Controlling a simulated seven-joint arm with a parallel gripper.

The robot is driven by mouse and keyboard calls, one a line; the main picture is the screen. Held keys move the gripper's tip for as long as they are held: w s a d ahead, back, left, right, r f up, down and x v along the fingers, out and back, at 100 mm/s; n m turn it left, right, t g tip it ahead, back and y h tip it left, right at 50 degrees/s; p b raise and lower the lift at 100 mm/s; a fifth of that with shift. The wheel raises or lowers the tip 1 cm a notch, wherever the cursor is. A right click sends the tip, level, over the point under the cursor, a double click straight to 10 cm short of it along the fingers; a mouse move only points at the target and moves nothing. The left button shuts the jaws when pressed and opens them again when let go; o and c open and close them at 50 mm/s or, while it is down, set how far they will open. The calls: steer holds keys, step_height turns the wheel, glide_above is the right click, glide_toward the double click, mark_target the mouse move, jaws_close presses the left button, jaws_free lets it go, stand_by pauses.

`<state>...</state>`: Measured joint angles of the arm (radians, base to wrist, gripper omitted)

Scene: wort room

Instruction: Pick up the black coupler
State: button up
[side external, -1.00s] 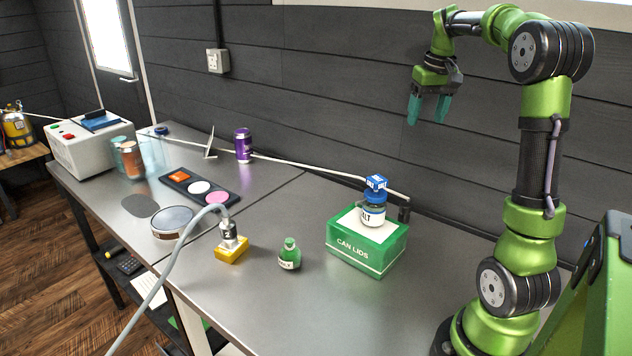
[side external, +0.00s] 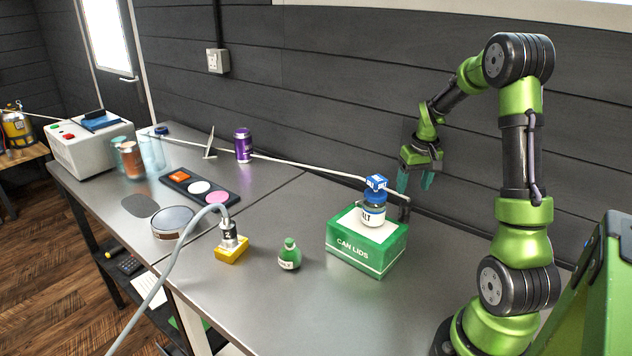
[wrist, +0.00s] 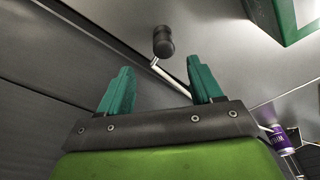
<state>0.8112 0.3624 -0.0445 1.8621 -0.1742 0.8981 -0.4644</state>
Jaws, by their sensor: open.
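The black coupler (wrist: 163,42) is a short dark cylinder at the end of a thin white hose (wrist: 172,80). In the side view the coupler (side external: 404,211) stands behind the right end of the green box, partly hidden by it. My gripper (side external: 415,183) points down above the coupler, apart from it. In the wrist view my gripper (wrist: 158,70) has its two teal fingers wide apart with nothing between them. The coupler lies just beyond the fingertips there.
The green can-lids box (side external: 367,248) bears a blue-lidded jar (side external: 373,212) with a small blue box (side external: 376,183) on top, close left of my gripper. The dark wall (side external: 330,90) rises behind. A green bottle (side external: 289,255) and purple can (side external: 243,146) stand farther left.

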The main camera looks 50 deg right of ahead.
mark_target(406, 203)
steer(key=f, duration=0.4)
steer(key=shift+w+d, duration=0.15)
steer(key=shift+w, duration=0.1)
steer(key=shift+w+f, duration=0.15)
steer(key=shift+f, duration=0.75)
steer(key=shift+w+f, duration=0.2)
steer(key=shift+f, duration=0.75)
steer(key=shift+w+f, duration=0.15)
steer(key=shift+f, duration=0.75)
steer(key=c, duration=1.1)
